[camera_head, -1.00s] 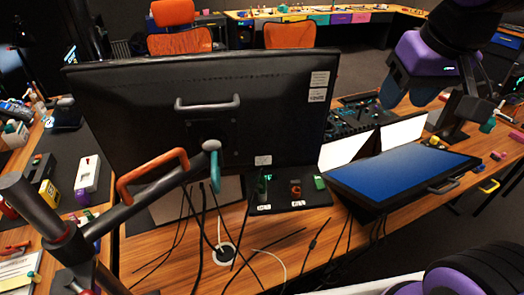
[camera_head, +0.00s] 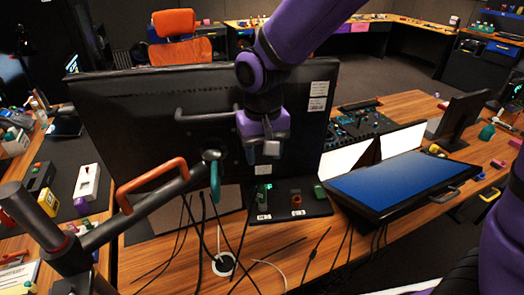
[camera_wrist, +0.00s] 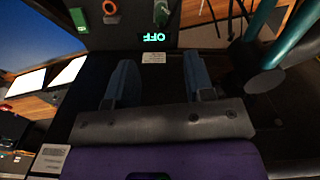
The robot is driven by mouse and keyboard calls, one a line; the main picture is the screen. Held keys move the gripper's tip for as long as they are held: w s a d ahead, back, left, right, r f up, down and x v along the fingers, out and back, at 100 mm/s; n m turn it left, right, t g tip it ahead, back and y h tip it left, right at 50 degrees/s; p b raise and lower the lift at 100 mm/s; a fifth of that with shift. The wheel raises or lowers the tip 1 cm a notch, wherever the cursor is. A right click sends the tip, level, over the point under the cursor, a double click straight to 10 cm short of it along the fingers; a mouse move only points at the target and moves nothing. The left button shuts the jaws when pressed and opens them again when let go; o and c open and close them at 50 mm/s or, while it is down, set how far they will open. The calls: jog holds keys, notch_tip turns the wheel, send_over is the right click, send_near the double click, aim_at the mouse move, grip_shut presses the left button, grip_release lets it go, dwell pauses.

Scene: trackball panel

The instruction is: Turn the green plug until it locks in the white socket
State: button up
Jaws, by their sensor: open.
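A small green piece that looks like the green plug (camera_head: 264,192) stands at the left end of a black panel behind the big monitor. In the wrist view the green plug (camera_wrist: 161,13) is at the top edge, beside a lit display (camera_wrist: 154,37) reading "OFF" upside down. I cannot make out the white socket clearly, nor how the plug sits in it. My gripper (camera_head: 270,150) hangs in front of the monitor's back, above the plug and apart from it. In the wrist view my gripper (camera_wrist: 160,82) has its two fingers spread with nothing between them.
An orange ring part (camera_head: 296,199) and a green block (camera_head: 319,191) share the black panel (camera_head: 280,212). The monitor (camera_head: 140,110) with its handle and the jointed stand arm (camera_head: 150,203) are close by. A tilted blue screen (camera_head: 400,180) lies right. Loose cables cross the desk.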

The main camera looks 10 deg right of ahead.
aim_at(263, 185)
notch_tip(263, 185, down, 11)
dwell(0.7)
jog(key=shift+a, duration=0.1)
grip_shut()
jog(key=m, duration=1.1)
grip_release()
